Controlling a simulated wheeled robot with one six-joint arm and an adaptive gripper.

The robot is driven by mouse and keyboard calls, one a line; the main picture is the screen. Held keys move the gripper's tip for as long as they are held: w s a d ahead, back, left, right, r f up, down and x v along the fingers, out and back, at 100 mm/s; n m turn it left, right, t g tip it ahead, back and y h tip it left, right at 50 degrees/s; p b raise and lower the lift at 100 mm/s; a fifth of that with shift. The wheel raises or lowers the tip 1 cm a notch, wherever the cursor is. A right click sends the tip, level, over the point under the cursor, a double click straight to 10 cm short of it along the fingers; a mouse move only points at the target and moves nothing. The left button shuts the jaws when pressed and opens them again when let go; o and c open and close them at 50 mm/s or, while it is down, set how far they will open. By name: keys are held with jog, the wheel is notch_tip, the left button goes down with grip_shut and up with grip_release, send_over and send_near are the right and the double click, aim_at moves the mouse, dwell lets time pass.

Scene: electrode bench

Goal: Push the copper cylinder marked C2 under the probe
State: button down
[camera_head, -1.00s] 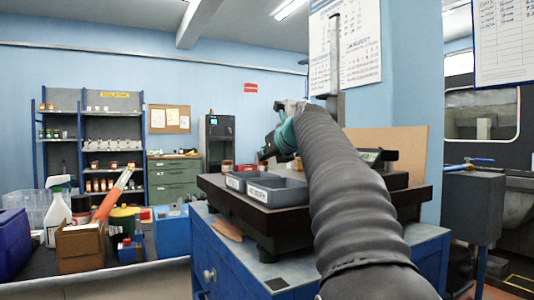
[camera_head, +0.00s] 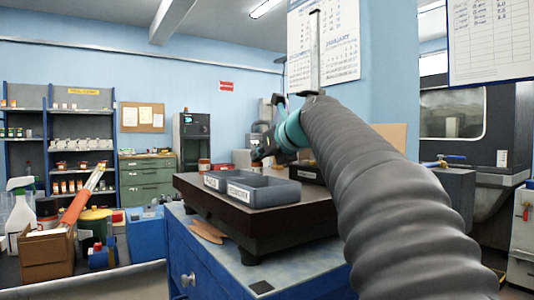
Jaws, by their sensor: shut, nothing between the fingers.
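My gripper (camera_head: 260,152) is small and dark at the end of my arm, over the far side of the black plate. Its fingers are shut and hold nothing. Small reddish-brown items show near it, one just below the gripper (camera_head: 256,167) and one to its left (camera_head: 204,165). No C2 mark can be read, so I cannot tell whether either is the copper cylinder. A grey upright post (camera_head: 315,50) rises behind my arm. The probe cannot be made out, and my arm hides much of the plate's right side.
A grey-blue two-part tray (camera_head: 262,199) with white labels sits on the front of the black plate (camera_head: 215,204). The plate stands on a blue cabinet (camera_head: 226,270). A cardboard box (camera_head: 48,256) and a spray bottle (camera_head: 20,215) stand at left.

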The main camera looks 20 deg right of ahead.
jog(key=shift+s+d+f, duration=0.15)
jog(key=shift+f, duration=0.5)
jog(key=shift+d+r, duration=0.1)
jog(key=shift+r, duration=0.75)
jog(key=s, duration=0.4)
jog(key=s+d, duration=0.1)
jog(key=s, duration=0.3)
jog(key=s+d+b, duration=0.1)
jog(key=s, duration=0.2)
jog(key=shift+s+d+r, duration=0.1)
jog(key=shift+s+r, duration=0.15)
jog(key=shift+s, duration=0.15)
jog(key=shift+s+d, duration=0.1)
